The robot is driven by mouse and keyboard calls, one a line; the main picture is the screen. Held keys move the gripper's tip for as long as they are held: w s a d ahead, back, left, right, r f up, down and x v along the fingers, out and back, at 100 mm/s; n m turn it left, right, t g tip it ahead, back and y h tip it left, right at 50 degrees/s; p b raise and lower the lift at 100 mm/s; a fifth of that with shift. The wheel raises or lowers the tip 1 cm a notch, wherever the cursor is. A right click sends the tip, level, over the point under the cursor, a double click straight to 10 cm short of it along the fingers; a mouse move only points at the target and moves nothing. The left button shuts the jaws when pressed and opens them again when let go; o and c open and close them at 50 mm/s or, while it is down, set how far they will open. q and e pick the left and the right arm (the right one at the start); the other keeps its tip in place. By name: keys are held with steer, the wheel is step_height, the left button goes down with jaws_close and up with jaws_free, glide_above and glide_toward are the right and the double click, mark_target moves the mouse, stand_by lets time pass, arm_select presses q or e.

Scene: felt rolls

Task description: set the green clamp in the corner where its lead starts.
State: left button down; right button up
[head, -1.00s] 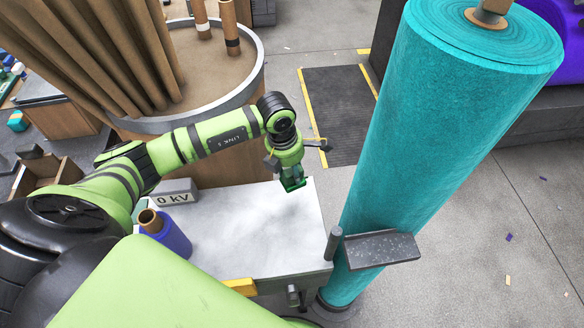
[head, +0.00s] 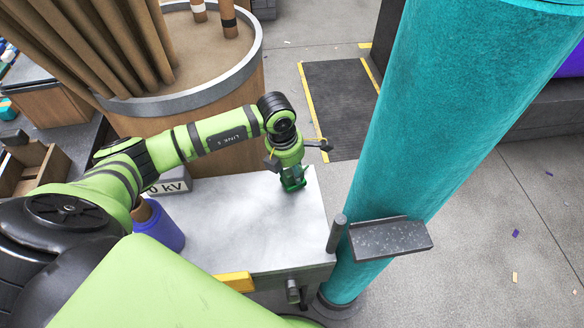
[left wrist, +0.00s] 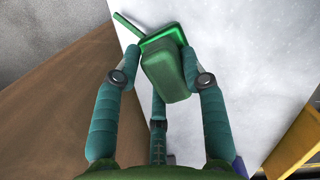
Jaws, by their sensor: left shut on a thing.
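In the head view the clamp (head: 294,183) shows as a small dark green piece near the far right corner of the pale worktop (head: 230,235). A narrow green part sticks out from the clamp toward the upper left in the wrist view, near the worktop's edge. I cannot tell whether the clamp touches the worktop. I cannot make out a lead start mark. My right gripper is not in view.
A tall teal felt roll (head: 440,110) stands right of the worktop, with a dark grey ledge (head: 390,237) in front. A purple roll (head: 158,228) and a "0 kV" block (head: 172,186) stand on the left. A round bin (head: 225,95) is behind. The worktop's middle is clear.

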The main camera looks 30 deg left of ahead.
mark_target(285, 171)
arm_select(q)
steer(key=shift+f+b, duration=0.5)
stand_by(0.3)
steer(key=c, duration=0.6)
jaws_free()
steer(key=r, duration=0.4)
steer(key=s+r, duration=0.1)
steer(key=r, duration=0.3)
steer(key=a+r, duration=0.1)
steer(key=r, duration=0.3)
steer(key=shift+s, duration=0.25)
